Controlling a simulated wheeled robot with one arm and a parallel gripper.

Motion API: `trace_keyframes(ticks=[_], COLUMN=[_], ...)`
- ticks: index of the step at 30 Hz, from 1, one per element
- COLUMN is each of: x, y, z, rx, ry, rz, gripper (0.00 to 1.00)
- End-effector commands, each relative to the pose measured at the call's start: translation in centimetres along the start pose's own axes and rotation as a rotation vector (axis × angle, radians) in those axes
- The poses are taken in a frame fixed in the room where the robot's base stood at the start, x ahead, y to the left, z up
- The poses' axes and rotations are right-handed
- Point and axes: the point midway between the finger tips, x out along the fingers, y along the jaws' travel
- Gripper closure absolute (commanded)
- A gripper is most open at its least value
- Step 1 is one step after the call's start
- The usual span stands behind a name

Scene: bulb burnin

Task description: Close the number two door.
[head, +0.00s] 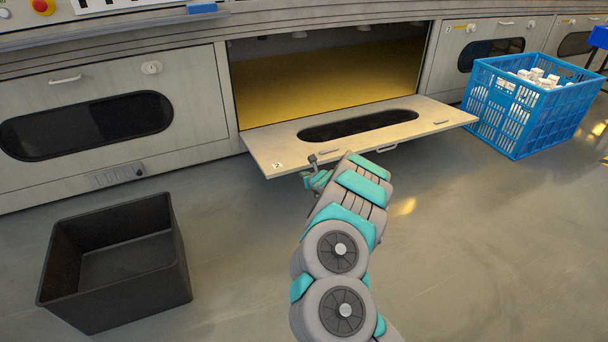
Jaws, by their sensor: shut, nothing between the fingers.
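The number two door (440,117) is a pale panel with a dark oval window, folded down and open in front of a yellow-lit compartment (330,75). A small "2" label sits near its left front corner, and a handle shows under its front edge. My gripper (313,161) is at the door's front edge, right of the label. It is shut and holds nothing. My wrist partly hides it, and I cannot tell whether it touches the door.
A black open bin (115,255) stands on the floor at left. A blue crate (515,115) with white boxes stands right of the door. Closed doors flank the opening, one at left (110,95) and one at right (480,45).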

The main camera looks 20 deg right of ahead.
Motion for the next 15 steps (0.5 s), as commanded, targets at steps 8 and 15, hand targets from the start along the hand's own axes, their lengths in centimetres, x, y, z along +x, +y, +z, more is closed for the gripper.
trace_keyframes(ticks=[8,15], x=[-0.24,-0.25], y=[0.02,0.02], z=[0.63,0.64], rx=[-0.002,-0.002], ry=[0.002,0.002], rz=[0.0,0.0], gripper=[1.0,1.0])
